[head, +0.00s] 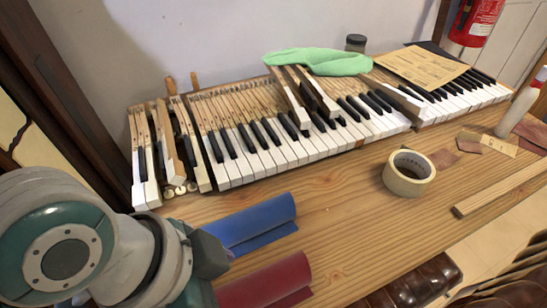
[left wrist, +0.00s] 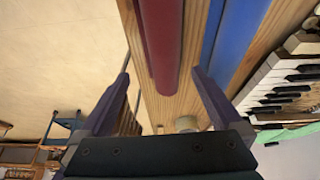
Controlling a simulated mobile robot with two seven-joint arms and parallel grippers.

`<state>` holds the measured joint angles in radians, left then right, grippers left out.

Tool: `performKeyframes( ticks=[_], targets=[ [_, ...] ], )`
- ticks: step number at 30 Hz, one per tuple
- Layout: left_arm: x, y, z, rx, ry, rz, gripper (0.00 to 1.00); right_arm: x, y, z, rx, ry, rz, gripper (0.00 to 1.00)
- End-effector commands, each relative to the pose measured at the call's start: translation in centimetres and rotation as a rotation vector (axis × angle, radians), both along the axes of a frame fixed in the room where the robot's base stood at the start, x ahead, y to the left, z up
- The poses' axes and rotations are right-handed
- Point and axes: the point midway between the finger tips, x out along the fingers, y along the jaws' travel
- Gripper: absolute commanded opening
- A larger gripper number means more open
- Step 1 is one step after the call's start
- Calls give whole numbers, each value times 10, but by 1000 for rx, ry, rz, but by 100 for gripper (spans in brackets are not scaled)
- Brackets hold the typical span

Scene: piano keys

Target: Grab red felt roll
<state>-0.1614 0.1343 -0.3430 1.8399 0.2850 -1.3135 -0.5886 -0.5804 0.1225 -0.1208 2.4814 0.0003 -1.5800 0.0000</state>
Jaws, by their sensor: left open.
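The red felt roll (head: 268,282) lies on the wooden table at the bottom of the head view, its left end running behind my left arm. In the left wrist view, the red roll (left wrist: 161,40) runs lengthwise between the two fingers of my left gripper (left wrist: 161,74). Those fingers are open and apart, with no visible contact with the roll. In the head view, the fingers are hidden behind my arm. My right gripper is not in view.
A blue felt roll (head: 250,222) lies just beyond the red one; it also shows close to the right finger in the left wrist view (left wrist: 237,40). Piano keys (head: 290,145) stand behind. A tape roll (head: 408,172) and wooden strip (head: 500,183) lie right. Bare tabletop (head: 345,235) separates them.

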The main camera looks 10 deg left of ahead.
Motion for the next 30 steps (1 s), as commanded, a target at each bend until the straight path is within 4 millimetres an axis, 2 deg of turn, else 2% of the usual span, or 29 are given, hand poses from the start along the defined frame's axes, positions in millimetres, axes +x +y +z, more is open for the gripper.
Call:
performKeyframes(
  ticks=[1,8,15,24,26,30],
  targets=[
    [2,-3,-10,-2,0,1,100,0,1,-6,3,1,0,45],
    [8,-8,-30,-1,1,1,100,0,2,-13,7,2,-3,45],
    [19,-14,-64,-1,0,1,100,0,2,-28,6,2,-3,45],
    [20,-16,-68,-1,-2,0,100,0,1,-29,4,2,-4,45],
    [20,-16,-68,0,-1,0,96,0,1,-29,3,2,-3,45],
    [20,-16,-68,0,-1,0,80,0,0,-29,0,2,-2,45]
  ],
)
